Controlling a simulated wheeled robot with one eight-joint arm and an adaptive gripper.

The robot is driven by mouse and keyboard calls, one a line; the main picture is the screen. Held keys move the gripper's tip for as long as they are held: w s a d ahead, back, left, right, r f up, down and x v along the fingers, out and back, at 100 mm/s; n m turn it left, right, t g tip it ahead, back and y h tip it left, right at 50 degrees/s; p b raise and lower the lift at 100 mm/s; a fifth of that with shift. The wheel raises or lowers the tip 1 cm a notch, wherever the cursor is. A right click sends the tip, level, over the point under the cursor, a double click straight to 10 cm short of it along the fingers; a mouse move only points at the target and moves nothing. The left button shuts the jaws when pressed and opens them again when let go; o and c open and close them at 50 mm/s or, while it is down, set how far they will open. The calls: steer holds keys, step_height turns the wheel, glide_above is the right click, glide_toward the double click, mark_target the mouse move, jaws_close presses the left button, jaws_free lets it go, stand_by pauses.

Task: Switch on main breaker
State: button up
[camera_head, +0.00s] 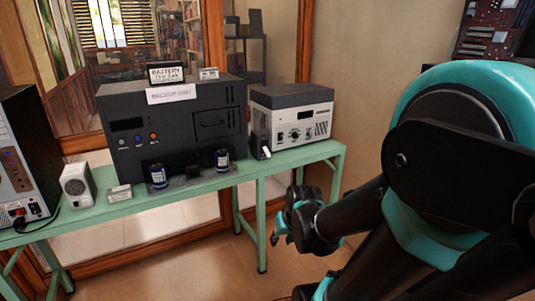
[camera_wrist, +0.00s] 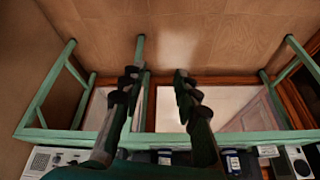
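No label reading main breaker is legible. A small dark box with a white lever (camera_head: 266,152) stands at the left front of the grey-white device (camera_head: 302,120) on the green bench; it may be the breaker, and the lever's position is too small to tell. My gripper (camera_head: 281,232) is in front of the bench's right end, below the top and apart from it. In the wrist view the two dark fingers (camera_wrist: 157,78) are spread with nothing between them. The grey-white device also shows at the lower left there (camera_wrist: 48,160).
A large black backup unit (camera_head: 175,125) with coloured buttons stands mid-bench, with two blue-labelled cylinders (camera_head: 158,176) in front. A white box (camera_head: 78,185) and a black tower (camera_head: 22,150) are at left. The green bench (camera_head: 200,187) has open legs. Floor before it is clear.

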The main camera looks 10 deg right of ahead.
steer(key=shift+o, duration=0.5)
steer(key=w+a+r+n+t+y, duration=0.1)
steer(key=w, duration=0.5)
steer(key=w+a+r+n+t+y, duration=0.1)
steer(key=w+a+r+y, duration=0.1)
steer(key=w, duration=0.5)
steer(key=n+t+y, duration=0.1)
steer(key=t+y, duration=0.1)
steer(key=t, duration=0.9)
glide_toward(269, 154)
steer(key=x, duration=1)
steer(key=shift+w+a, duration=0.1)
steer(key=shift+a, duration=0.05)
steer(key=shift+c, duration=0.4)
jaws_close()
